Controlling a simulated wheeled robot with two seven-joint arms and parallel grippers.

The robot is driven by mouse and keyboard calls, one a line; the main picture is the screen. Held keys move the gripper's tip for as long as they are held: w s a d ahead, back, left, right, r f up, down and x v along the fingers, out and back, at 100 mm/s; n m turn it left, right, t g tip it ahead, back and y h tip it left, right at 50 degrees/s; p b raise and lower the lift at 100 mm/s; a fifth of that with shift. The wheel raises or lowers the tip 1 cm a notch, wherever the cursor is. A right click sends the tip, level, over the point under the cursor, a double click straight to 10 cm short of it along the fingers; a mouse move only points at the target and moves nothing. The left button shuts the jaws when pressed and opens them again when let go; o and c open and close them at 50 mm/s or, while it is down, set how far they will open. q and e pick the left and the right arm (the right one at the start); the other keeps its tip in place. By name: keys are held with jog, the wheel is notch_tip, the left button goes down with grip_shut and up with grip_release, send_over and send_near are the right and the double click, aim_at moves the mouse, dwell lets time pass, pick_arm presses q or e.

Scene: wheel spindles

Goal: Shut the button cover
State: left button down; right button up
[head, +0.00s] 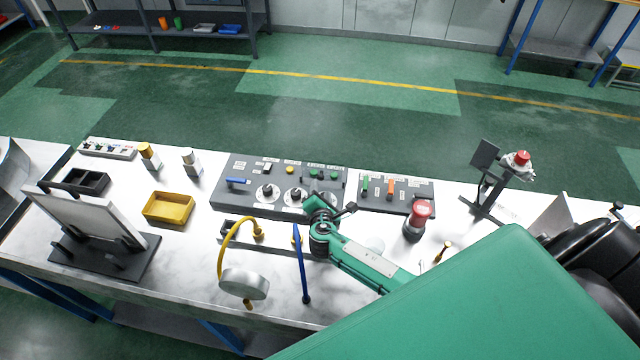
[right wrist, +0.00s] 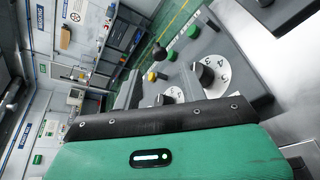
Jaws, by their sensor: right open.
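A red mushroom button (head: 421,210) stands on a dark cylindrical base on the bench, right of the middle. Another red button (head: 522,157) sits at the back right in a pale, clear-looking housing. A dark square plate (head: 484,153) stands upright beside it on a bracket. I cannot tell surely which part is the button cover. My right gripper (head: 327,217) is open and empty over the front of the knob panel (head: 230,193). It is left of both red buttons. The right wrist view shows numbered knobs (right wrist: 213,75) close by. My left gripper is out of view.
A switch panel (head: 425,186) with green and orange handles lies behind the red button. A blue rod (head: 302,265) is near my gripper.

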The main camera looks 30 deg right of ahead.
aim_at(320, 179)
jog(key=b+x, duration=0.1)
jog(key=x, duration=0.4)
jog(key=shift+b, duration=0.4)
jog(key=shift+w+d+f, duration=0.15)
jog(key=shift+w+d, duration=0.05)
jog(key=shift+w, duration=0.35)
jog(key=shift+c, duration=0.4)
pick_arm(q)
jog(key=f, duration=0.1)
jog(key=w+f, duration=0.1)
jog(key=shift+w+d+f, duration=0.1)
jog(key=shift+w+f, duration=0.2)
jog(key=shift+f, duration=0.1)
pick_arm(e)
grip_shut()
